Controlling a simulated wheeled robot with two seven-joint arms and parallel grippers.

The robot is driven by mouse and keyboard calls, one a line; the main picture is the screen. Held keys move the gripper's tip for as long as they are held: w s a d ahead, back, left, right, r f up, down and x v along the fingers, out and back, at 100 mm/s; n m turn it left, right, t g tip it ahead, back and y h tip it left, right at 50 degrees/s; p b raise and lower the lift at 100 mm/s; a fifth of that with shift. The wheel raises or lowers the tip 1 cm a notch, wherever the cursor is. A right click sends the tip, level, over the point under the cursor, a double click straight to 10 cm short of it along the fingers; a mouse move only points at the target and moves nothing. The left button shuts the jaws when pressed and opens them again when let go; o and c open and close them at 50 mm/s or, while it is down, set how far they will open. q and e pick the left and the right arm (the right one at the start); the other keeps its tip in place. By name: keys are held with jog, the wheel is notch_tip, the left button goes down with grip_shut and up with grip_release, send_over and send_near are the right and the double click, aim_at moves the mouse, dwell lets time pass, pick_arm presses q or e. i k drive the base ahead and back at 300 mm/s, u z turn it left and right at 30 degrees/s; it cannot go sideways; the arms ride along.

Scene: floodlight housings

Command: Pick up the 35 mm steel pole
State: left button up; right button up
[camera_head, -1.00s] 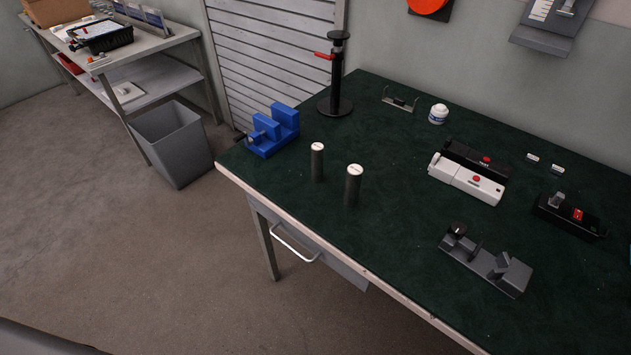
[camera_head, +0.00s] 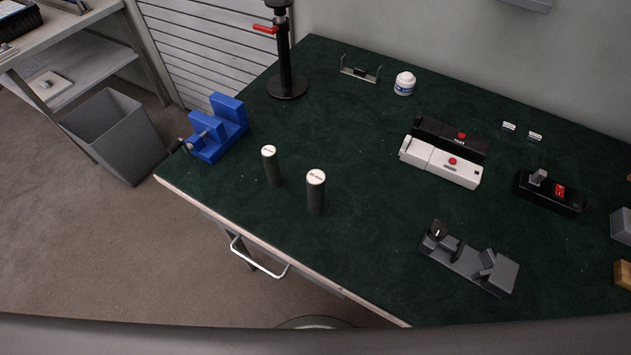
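Two dark grey cylindrical poles with white labelled tops stand upright on the green-topped workbench, near its front edge. The thicker pole (camera_head: 315,195) is on the right, and its label seems to read "35 mm", though the print is small. The thinner pole (camera_head: 271,169) stands to its left and slightly farther back; its label is too small to read surely. The two poles are apart from each other. Neither of my grippers shows in the head view.
A blue vise (camera_head: 217,130) stands left of the poles, a black stand (camera_head: 287,75) behind. White (camera_head: 440,164) and black (camera_head: 462,138) devices, a grey fixture (camera_head: 468,262) and a switch box (camera_head: 549,195) lie right. A grey bin (camera_head: 118,140) is on the floor. Bench around the poles is clear.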

aim_at(316, 179)
jog(key=k, duration=0.5)
jog(key=u, duration=1.25)
jog(key=k, duration=1.45)
jog(key=z, duration=1.55)
jog(key=i, duration=0.5)
jog(key=z, duration=0.05)
